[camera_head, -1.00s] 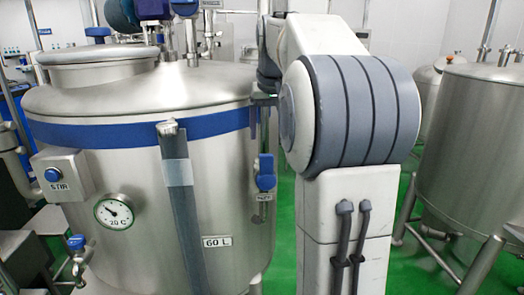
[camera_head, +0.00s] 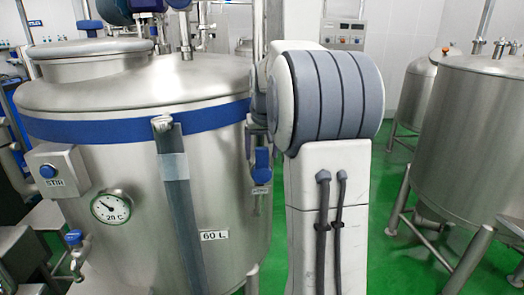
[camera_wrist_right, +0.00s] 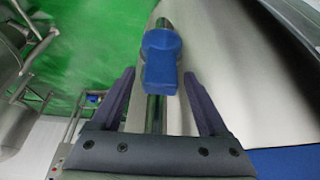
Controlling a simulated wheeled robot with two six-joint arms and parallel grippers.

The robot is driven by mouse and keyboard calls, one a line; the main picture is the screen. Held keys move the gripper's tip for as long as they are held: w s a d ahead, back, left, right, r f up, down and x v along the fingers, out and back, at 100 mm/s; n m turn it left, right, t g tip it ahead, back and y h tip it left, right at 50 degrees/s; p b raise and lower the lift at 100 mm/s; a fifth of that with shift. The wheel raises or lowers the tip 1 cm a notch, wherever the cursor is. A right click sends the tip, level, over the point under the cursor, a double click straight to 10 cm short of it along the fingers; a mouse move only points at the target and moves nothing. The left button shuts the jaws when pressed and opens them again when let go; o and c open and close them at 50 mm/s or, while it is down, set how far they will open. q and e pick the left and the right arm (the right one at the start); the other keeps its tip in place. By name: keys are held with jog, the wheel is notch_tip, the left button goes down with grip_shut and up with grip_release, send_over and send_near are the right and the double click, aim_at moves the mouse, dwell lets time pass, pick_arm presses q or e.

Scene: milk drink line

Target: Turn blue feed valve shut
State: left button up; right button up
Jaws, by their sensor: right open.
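The valve with a blue handle (camera_head: 262,166) is on the right side of the steel tank, above a small label too blurred to read. Its handle hangs down. In the right wrist view the blue handle (camera_wrist_right: 160,66) shows in line with the gap of my right gripper (camera_wrist_right: 159,76). The gripper's two dark fingers are apart, one on each side of the handle's near end. I see a gap on both sides, so they do not appear to grip it. In the head view my right arm and the tank edge hide most of the gripper. My left gripper is not in view.
The steel tank (camera_head: 130,165) has a blue band, a STIR button box (camera_head: 60,170), a dial gauge (camera_head: 111,207) and a second small blue-handled valve (camera_head: 73,239) at lower left. Another steel tank (camera_head: 470,140) stands at right. Green floor (camera_head: 385,190) lies between.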

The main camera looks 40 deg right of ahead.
grip_shut()
dwell(1.3)
